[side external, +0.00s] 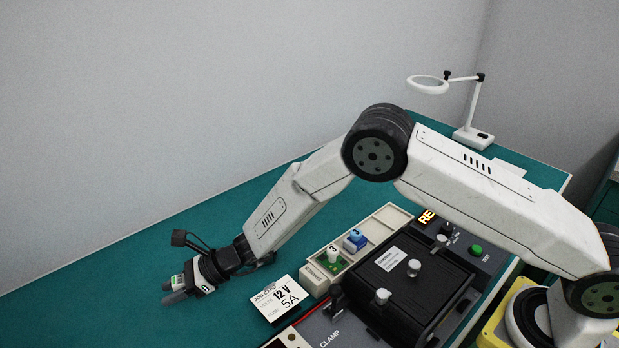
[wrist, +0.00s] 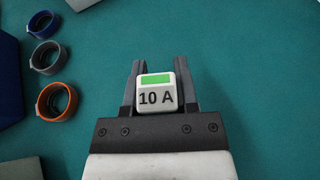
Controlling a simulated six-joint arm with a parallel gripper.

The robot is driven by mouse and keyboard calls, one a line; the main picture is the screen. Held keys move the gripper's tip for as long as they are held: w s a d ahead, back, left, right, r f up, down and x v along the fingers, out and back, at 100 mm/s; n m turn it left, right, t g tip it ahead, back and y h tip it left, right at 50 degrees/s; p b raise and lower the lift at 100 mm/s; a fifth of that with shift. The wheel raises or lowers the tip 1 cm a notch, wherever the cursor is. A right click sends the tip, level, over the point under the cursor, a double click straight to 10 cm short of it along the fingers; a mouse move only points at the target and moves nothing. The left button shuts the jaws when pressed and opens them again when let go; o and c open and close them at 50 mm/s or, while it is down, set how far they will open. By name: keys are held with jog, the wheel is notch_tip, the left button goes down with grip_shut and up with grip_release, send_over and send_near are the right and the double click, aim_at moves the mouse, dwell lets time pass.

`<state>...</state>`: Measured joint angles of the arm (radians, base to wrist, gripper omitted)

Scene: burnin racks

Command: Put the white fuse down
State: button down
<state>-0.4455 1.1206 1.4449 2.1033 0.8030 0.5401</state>
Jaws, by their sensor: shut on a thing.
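The white fuse (wrist: 156,94) shows in the wrist view, marked "10 A" with a green patch on top. My gripper (wrist: 155,75) is shut on it, one finger on each side. In the side view my gripper (side external: 175,291) is low over the green bench top, left of the job card. A small bit of green and white shows between the fingers there, but most of the fuse is hidden. I cannot tell whether the fuse touches the bench.
The job card (side external: 278,300) reads 12 V, 5 A. A cream tray (side external: 385,219) holds a blue piece and a green-and-white piece. A black clamp fixture (side external: 425,290) stands right of it. Three rings (wrist: 57,101) lie left in the wrist view. Bench left of my gripper is clear.

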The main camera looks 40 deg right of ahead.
aim_at(179, 309)
jog(key=shift+w+a+f, duration=0.15)
jog(key=shift+w+f, duration=0.1)
jog(key=shift+f, duration=0.05)
jog(key=shift+f, duration=0.1)
jog(key=shift+w+a+f, duration=0.1)
jog(key=shift+w+f, duration=0.05)
jog(key=shift+f, duration=1.6)
jog(key=shift+f, duration=0.1)
jog(key=shift+c, duration=1.8)
grip_release()
